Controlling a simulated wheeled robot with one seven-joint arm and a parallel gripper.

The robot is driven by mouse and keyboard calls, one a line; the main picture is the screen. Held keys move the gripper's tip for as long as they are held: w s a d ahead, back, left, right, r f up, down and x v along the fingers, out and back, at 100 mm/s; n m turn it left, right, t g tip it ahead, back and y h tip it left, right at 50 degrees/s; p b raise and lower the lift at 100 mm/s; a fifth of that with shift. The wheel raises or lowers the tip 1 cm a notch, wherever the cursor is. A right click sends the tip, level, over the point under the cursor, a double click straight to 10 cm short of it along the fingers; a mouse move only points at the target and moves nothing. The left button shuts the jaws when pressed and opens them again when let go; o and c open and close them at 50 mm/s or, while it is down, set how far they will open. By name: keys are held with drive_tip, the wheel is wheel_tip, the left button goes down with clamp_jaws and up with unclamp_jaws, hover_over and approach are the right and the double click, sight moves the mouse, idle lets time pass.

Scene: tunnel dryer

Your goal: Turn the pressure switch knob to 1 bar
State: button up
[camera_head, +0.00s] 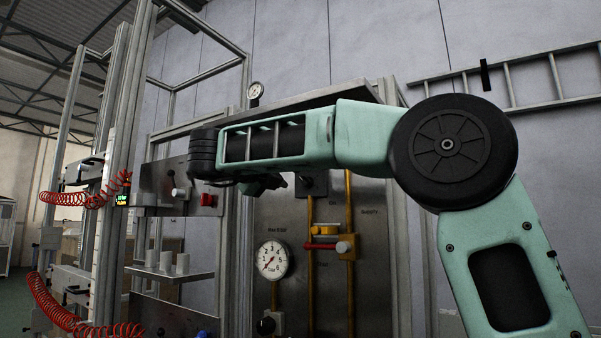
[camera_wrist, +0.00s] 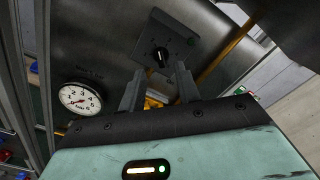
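The pressure switch is a dark grey square box (camera_wrist: 168,40) on the metal panel in the wrist view, with a round black knob (camera_wrist: 160,57) bearing a white mark. The mark looks roughly upright in that picture; any scale around it is too small to read. The box also shows in the head view (camera_head: 313,184), partly behind my arm. My gripper (camera_wrist: 159,70) is open, its two grey fingers apart and pointing at the box. The knob appears between and just beyond the fingertips, with no visible contact. In the head view my arm mostly hides the gripper.
A white round pressure gauge (camera_head: 273,260) is on the panel, its needle pointing lower left; the wrist view shows it too (camera_wrist: 80,98). Yellow pipes (camera_head: 350,253) and a red-and-yellow valve (camera_head: 325,243) lie below the switch. Red coiled hoses (camera_head: 65,200) and metal posts stand left.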

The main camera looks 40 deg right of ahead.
sight(302, 179)
drive_tip(key=p+x, duration=0.2)
drive_tip(key=x, duration=0.4)
drive_tip(key=shift+d, duration=0.3)
drive_tip(key=c, duration=0.7)
